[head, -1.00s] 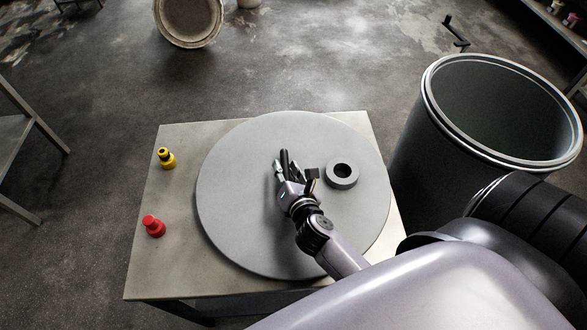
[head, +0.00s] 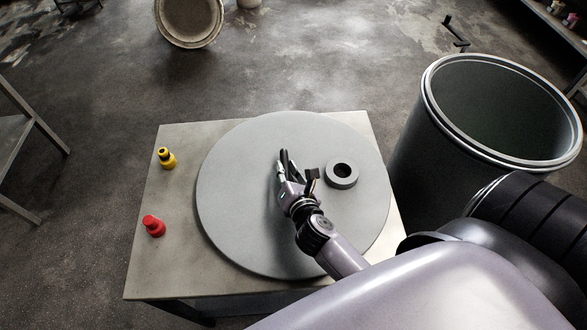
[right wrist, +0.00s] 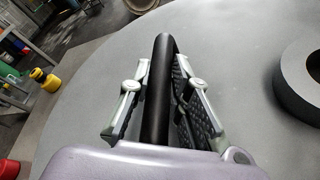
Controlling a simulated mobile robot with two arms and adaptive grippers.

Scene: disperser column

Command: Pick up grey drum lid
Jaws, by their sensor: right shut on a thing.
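The grey drum lid (head: 235,190) is a large flat disc lying on a small table. It carries a black bar handle near its middle and a raised ring (head: 341,174) with a dark hole on its right. My right gripper (head: 285,166) is over the middle of the lid, its fingers around the black handle. In the right wrist view the handle (right wrist: 158,95) runs between the two fingers, and the gripper (right wrist: 165,85) is shut on it. The lid (right wrist: 235,60) fills much of that view. My left gripper is not in view.
The table top (head: 165,270) also holds a yellow bottle (head: 167,159) and a red bottle (head: 153,226), left of the lid. An open dark drum (head: 430,150) stands right of the table. A pale round container (head: 188,22) is on the floor behind.

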